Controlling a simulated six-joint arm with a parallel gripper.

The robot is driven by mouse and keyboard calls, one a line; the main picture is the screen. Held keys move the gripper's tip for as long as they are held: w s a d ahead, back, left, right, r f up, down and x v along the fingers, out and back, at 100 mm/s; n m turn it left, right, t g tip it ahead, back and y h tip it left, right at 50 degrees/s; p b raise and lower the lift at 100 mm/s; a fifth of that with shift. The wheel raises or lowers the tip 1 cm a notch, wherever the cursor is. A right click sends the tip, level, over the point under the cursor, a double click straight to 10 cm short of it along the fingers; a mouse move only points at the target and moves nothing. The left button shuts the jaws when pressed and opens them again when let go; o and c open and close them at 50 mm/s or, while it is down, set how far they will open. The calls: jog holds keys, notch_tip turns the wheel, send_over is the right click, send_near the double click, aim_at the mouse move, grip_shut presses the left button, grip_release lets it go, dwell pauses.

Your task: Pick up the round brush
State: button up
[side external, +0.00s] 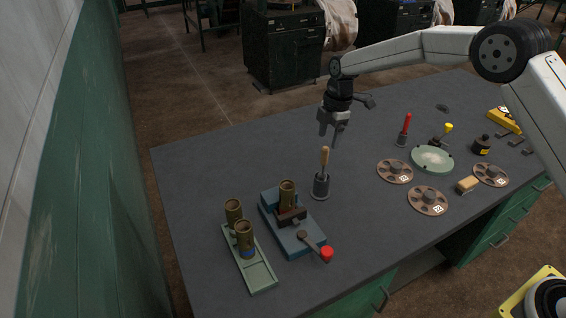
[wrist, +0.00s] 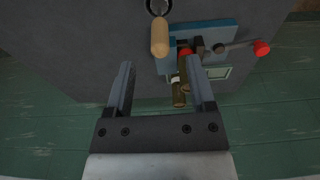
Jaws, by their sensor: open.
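The round brush appears to be the tool with the light wooden handle (side external: 325,156) standing upright in a dark round holder (side external: 322,186). Its lower end is hidden inside the holder. My gripper (side external: 331,132) is open and empty, a little above the top of the handle, with its fingers pointing down. In the wrist view the wooden handle (wrist: 160,38) lies just beyond the gap between the open fingertips (wrist: 160,68), with the holder (wrist: 158,7) at the top edge. The fingers appear apart from the handle.
A blue fixture (side external: 291,238) with a brass cylinder and a red-knobbed lever stands close in front of the holder. A green tray (side external: 262,276) holds two brass cylinders. To the right are brown discs (side external: 428,201), a pale green dish (side external: 432,159) and a red-handled tool (side external: 405,126).

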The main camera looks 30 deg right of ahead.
aim_at(322, 165)
jog(key=shift+a+f, duration=0.15)
jog(key=shift+f, duration=1.15)
jog(key=shift+f, duration=0.1)
jog(key=shift+a+f, duration=0.2)
jog(key=shift+f, duration=1.05)
jog(key=shift+a+f, duration=0.15)
jog(key=shift+f, duration=1.1)
grip_shut()
